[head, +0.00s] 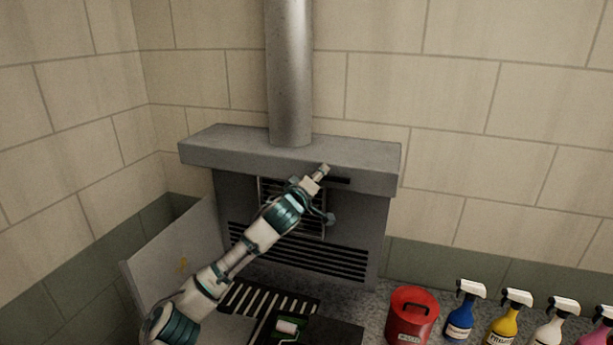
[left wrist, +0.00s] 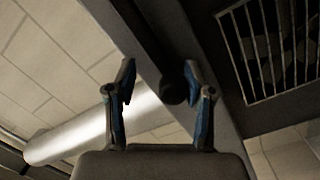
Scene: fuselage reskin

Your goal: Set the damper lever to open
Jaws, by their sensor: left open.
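The damper lever shows in the left wrist view as a dark round knob (left wrist: 174,92) at the end of a dark slot. My right gripper is not in view.
The grey mantel (head: 230,150) carries a metal flue pipe (head: 290,75). A barred grille (left wrist: 275,45) sits beside the slot. A grey panel (head: 175,265) stands at left. A red canister (head: 411,318) and several spray bottles, one blue (head: 461,318), stand at lower right.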

